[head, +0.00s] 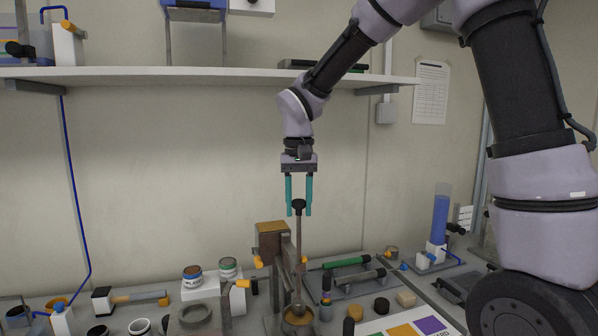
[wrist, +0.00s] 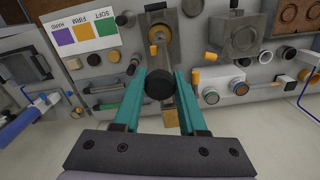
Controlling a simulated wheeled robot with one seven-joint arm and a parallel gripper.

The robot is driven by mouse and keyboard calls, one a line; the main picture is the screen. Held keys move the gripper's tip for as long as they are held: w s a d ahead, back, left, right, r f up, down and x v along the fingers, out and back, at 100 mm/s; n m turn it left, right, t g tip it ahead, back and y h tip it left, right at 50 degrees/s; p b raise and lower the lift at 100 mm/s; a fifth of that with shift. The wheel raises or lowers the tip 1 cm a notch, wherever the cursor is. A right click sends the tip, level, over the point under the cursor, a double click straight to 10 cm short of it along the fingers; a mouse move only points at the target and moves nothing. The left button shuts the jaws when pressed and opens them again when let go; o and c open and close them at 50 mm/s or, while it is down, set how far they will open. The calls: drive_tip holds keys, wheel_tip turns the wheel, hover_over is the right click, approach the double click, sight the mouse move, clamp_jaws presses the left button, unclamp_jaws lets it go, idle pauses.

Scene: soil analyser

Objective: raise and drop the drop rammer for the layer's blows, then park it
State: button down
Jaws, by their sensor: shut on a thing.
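The drop rammer (head: 298,245) is a thin upright grey rod with a dark round knob on top. The knob also shows in the wrist view (wrist: 160,85). My gripper (head: 298,211) points straight down with its teal fingers shut on the knob, one on each side; the fingers also show in the wrist view (wrist: 160,80). The rod runs down to a round mould (head: 297,323) with brown material inside, at the bottom of the head view. Whether the rammer's foot touches the material is hard to tell.
A grey stand with a brown top (head: 271,227) rises close beside the rod on the left. Tins (head: 228,267) stand left of it. Green-handled and dark tools (head: 345,263) lie on the right, beside a coloured chart (head: 405,328). A white shelf (head: 210,77) crosses behind my arm.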

drive_tip(key=shift+r, duration=2.75)
drive_tip(key=shift+c, duration=1.9)
unclamp_jaws()
drive_tip(key=shift+r, duration=1.45)
